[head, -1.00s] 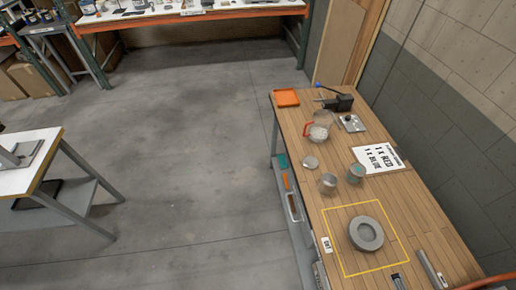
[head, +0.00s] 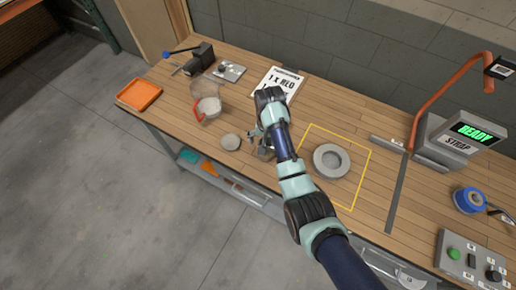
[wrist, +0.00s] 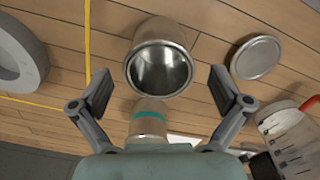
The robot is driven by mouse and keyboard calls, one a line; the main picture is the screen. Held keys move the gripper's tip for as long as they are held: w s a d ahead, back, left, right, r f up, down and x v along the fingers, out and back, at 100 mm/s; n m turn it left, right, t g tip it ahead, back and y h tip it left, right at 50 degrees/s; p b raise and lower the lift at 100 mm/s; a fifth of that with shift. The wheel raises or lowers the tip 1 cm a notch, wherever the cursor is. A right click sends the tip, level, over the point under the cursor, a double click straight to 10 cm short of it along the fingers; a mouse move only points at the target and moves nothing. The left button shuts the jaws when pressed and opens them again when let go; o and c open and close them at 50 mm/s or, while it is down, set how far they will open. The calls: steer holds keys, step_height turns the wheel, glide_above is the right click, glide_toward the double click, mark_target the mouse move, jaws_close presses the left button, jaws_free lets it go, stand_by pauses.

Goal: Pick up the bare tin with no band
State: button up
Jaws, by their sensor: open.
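The bare tin (wrist: 160,62) is a plain metal can with an open, empty-looking top in the wrist view. It stands on the wooden bench, between and just beyond my open fingers (wrist: 162,84), without visible contact. A second tin (wrist: 148,122) with a teal band shows closer to my palm, partly hidden by my gripper body. In the head view my gripper (head: 259,136) is over the bench beside the round lid (head: 230,142). The arm hides most of the tins there.
The lid and a clear jug with a red handle (head: 207,108) stand left of my gripper. A grey ring (head: 318,168) lies inside a yellow outline to the right. A printed sheet (head: 274,82) and orange tray (head: 138,95) are on the bench; a strapping machine (head: 440,143) stands farther right.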

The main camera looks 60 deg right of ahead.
step_height(320, 180, down, 6)
steer(key=shift+d+r+b, duration=0.1)
steer(key=shift+b, duration=0.55)
steer(key=c, duration=1)
